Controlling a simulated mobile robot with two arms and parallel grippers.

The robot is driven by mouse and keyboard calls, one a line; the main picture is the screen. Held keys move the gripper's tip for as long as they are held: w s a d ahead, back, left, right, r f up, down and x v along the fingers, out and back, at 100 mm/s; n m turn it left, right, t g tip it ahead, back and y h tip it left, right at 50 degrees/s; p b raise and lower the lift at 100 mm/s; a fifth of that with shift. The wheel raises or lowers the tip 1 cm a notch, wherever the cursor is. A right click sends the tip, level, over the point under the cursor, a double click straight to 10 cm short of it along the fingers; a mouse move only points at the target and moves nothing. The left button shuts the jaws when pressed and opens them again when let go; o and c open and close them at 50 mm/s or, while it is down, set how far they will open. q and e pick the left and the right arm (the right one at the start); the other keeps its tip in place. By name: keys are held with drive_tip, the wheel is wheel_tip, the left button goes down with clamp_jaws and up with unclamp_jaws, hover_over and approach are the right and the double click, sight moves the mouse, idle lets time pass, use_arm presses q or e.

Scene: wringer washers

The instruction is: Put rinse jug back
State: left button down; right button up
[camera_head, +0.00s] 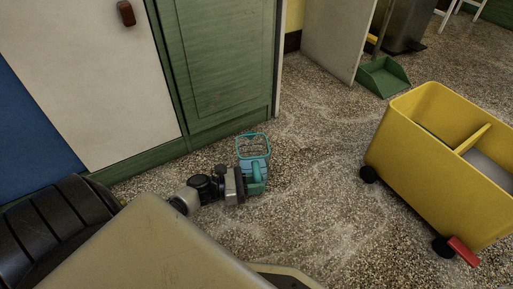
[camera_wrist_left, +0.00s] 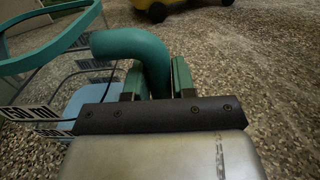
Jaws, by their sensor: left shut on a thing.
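The rinse jug (camera_head: 253,146) is clear with a teal rim, a teal handle and pale blue in its lower part. My left gripper (camera_head: 250,180) is shut on its handle. In the left wrist view the jug (camera_wrist_left: 45,60) fills the left side, with "50 ml" style markings on its wall. The curved teal handle (camera_wrist_left: 140,52) runs down between the fingers of my left gripper (camera_wrist_left: 158,82). The jug looks about upright, with speckled floor behind it. I cannot tell its height above the floor. My right gripper is not in view.
A yellow two-compartment mop bucket (camera_head: 405,145) on black wheels stands at the right. A green dustpan (camera_head: 383,77) lies behind it. Green panelled cabinetry (camera_head: 222,60) and a white door (camera_head: 95,75) line the left. The floor between the jug and bucket is clear.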

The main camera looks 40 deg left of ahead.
use_arm(q)
drive_tip(key=shift+r, duration=0.15)
drive_tip(key=c, duration=1.4)
unclamp_jaws()
drive_tip(key=shift+f, duration=0.2)
drive_tip(key=o, duration=0.5)
drive_tip(key=shift+r, duration=0.15)
drive_tip(key=p+v, duration=0.4)
drive_tip(key=v, duration=0.6)
drive_tip(key=shift+s+a+p, duration=0.15)
drive_tip(key=shift+s+p, duration=0.05)
drive_tip(key=shift+p, duration=0.2)
drive_tip(key=shift+s+a, duration=0.5)
